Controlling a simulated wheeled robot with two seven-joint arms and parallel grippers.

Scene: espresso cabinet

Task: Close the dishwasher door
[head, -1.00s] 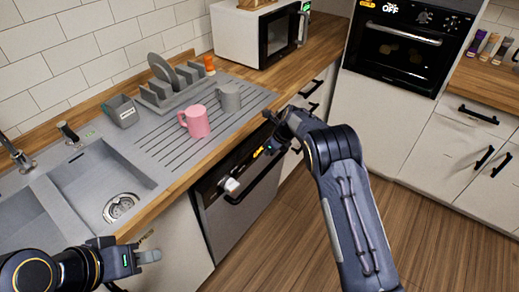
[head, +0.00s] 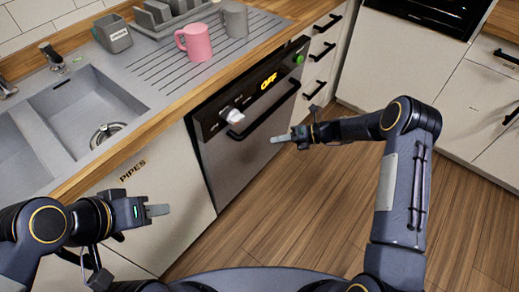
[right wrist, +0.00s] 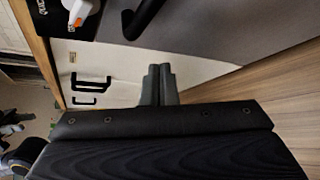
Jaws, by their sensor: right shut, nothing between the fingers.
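The dishwasher door (head: 235,158) is upright under the counter and looks about flush with the cabinet fronts; a small gap cannot be ruled out. Its black top panel carries a lit "OFF" display, a white knob (head: 231,115) and a black bar handle (head: 264,117). The handle's end also shows at the top of the right wrist view. My right gripper (head: 280,139) is shut and empty, in front of the door's right part and apart from the handle. Its fingers also show in the right wrist view (right wrist: 159,84). My left gripper (head: 158,210) is before the "PIPES" cabinet; its jaw opening cannot be made out.
A sink (head: 85,105) is at the left, with a pink mug (head: 194,42) and a grey mug (head: 234,20) on the drainer. White drawers (head: 322,58) with black handles stand right of the dishwasher. The wooden floor (head: 290,215) in front is clear.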

